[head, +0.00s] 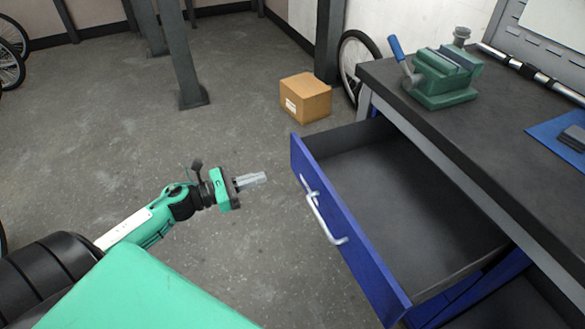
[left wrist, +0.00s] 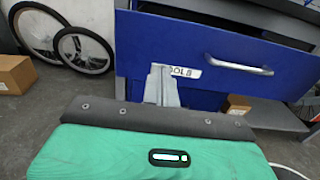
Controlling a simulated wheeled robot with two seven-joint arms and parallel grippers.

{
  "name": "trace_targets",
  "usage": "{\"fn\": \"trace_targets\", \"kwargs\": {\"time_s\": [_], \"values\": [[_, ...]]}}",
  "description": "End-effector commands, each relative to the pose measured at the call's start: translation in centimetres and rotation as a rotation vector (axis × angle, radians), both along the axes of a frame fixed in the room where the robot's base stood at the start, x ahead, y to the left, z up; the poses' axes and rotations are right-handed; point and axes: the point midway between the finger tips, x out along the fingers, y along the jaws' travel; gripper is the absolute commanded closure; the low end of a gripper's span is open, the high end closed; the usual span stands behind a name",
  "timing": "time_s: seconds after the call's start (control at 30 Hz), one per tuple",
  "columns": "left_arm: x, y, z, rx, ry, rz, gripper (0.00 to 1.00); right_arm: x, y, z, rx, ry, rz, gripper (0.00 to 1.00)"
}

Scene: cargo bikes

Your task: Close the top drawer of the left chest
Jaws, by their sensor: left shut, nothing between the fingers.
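The blue top drawer (head: 345,235) of the chest under the workbench stands far open in the head view, and its dark inside looks empty. A silver bar handle (head: 323,210) is on its front. My left gripper (head: 262,178) is shut and empty, to the left of the drawer front and apart from it. In the left wrist view, the drawer front (left wrist: 215,50) fills the upper middle, with a white label partly hidden by my fingers (left wrist: 162,75). The handle (left wrist: 240,66) is right of my fingers there. My right gripper is not in view.
The workbench (head: 460,140) carries a green vise (head: 445,78) and a blue mat (head: 560,135). A cardboard box (head: 306,97) lies on the floor behind the drawer, near a grey post and a bicycle wheel (head: 355,65). The floor left of the drawer is clear.

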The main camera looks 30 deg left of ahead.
Motion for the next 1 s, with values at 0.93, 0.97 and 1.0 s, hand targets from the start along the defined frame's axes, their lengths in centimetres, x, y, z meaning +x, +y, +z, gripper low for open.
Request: {"fn": "trace_targets", "kwargs": {"time_s": [0.93,0.97,1.0], "values": [[8.0,-6.2,0.0,-0.001,0.001,0.001,1.00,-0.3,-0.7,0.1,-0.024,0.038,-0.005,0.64],[8.0,-6.2,0.0,-0.001,0.001,0.001,1.00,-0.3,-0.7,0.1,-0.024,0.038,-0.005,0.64],[8.0,-6.2,0.0,-0.002,0.001,0.001,1.00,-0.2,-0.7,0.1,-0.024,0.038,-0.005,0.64]]}}
